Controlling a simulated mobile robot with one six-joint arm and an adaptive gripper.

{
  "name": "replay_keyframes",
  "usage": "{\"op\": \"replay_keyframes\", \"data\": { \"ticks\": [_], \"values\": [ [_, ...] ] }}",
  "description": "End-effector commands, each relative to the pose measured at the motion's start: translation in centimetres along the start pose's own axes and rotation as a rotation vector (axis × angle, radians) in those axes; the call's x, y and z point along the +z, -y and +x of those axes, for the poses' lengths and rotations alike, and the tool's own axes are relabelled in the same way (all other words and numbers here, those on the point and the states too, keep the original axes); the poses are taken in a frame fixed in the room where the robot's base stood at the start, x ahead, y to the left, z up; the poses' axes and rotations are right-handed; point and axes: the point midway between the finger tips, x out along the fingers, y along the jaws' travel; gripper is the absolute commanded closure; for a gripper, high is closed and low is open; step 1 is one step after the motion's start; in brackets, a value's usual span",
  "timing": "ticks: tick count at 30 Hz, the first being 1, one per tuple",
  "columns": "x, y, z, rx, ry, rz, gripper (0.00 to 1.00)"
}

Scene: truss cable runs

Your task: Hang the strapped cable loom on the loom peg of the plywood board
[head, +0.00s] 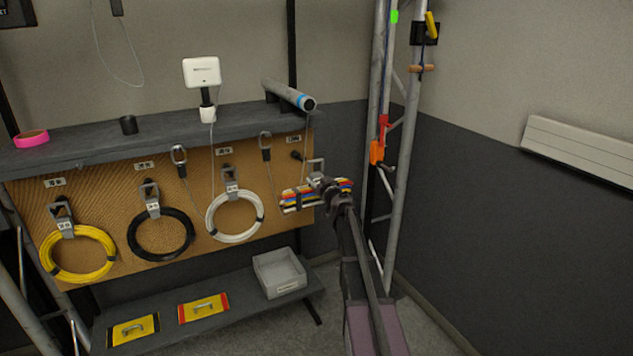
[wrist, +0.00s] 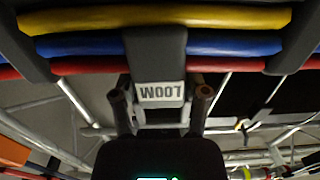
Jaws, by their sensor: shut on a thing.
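The strapped cable loom (head: 294,201), a bundle of yellow, blue, red and white cables with dark straps, is at the right end of the plywood board (head: 105,194) in the head view. My gripper (head: 325,183) is shut on it. In the wrist view the loom (wrist: 215,44) spans the top, and my fingers (wrist: 162,98) flank its grey tab labelled LOOM. A dark peg (head: 297,156) sticks out under a small label at the board's upper right. A grey loop (head: 316,165) shows just above my gripper. Whether the loop touches the peg, I cannot tell.
Yellow (head: 78,274), black (head: 161,257) and white (head: 235,238) coils hang from brackets left of the loom. A shelf above holds a grey tube (head: 288,94). A grey bin (head: 279,273) stands on the low bench. A metal truss (head: 402,170) rises close right of the board.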

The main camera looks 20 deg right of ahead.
Motion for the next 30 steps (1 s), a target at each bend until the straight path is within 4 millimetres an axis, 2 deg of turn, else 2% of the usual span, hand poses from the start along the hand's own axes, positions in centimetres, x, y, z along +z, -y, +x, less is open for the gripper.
{"op": "replay_keyframes", "data": {
  "ticks": [30],
  "values": [
    [-0.1,0.2,3.0,-0.002,-0.001,0.001,1.00]
  ]
}}
